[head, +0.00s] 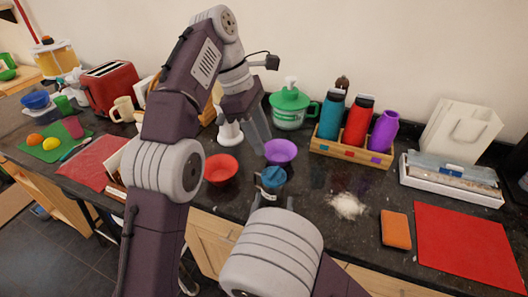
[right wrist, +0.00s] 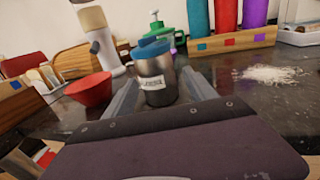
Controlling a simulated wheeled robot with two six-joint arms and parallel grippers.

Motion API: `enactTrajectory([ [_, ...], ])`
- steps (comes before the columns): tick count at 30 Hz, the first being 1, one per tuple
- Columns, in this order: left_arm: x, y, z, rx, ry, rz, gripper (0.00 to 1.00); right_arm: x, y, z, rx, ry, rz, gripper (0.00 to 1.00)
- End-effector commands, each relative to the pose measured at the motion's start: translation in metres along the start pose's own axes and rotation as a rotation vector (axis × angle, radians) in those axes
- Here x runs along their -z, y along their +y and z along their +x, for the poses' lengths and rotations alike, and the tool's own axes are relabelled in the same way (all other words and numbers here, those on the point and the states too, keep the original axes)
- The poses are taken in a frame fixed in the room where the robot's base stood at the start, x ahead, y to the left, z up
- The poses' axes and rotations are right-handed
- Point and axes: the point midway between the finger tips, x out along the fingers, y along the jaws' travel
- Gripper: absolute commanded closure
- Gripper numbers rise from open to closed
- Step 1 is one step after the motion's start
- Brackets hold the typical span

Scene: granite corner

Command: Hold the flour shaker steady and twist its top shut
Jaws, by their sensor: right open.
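The flour shaker (head: 271,178) is a small dark metal can with a blue top and a pale label, upright on the dark counter. It is also large in the right wrist view (right wrist: 154,82), where the blue top (right wrist: 150,49) sits on the can. My right gripper (right wrist: 160,92) is open, with one finger on each side of the can; I cannot tell whether they touch it. My left gripper (head: 258,135) is above and behind the shaker in the head view, pointing down and apart from it. Its finger gap is not clear.
A red bowl (head: 221,169) and a purple bowl (head: 281,152) stand close to the shaker. White powder (head: 347,206) lies to the right, near an orange sponge (head: 396,229) and red mat (head: 464,245). A bottle crate (head: 350,150) and green pot (head: 291,108) stand behind.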

Motion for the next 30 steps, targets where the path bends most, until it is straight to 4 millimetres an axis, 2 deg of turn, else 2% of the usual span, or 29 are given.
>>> enactTrajectory([
  [6, 0.0, 0.0, 0.0, -0.001, 0.0, 0.0, 0.64, 0.0, -0.003, 0.042, 0.008, 0.0, 0.001, 0.35],
  [12, 0.0, 0.0, 0.0, -0.001, 0.0, 0.0, 0.64, 0.0, -0.001, 0.074, 0.004, 0.0, 0.002, 0.35],
  [16, 0.0, 0.0, 0.0, -0.001, 0.0, 0.0, 0.64, 0.0, -0.001, 0.084, 0.002, 0.0, 0.0, 0.35],
  [23, 0.0, 0.0, 0.0, -0.001, 0.0, 0.0, 0.64, 0.0, 0.0, 0.086, -0.001, 0.0, 0.0, 0.35],
  [24, 0.0, 0.0, 0.0, -0.001, 0.0, 0.0, 0.64, 0.0, 0.0, 0.085, 0.0, 0.0, 0.0, 0.38],
  [29, 0.0, 0.0, 0.0, -0.001, 0.0, 0.0, 0.64, 0.0, 0.0, 0.085, 0.0, 0.0, 0.0, 0.83],
  [30, 0.0, 0.0, 0.0, -0.001, 0.0, 0.0, 0.66, 0.0, 0.0, 0.085, 0.0, 0.0, 0.0, 0.89],
])
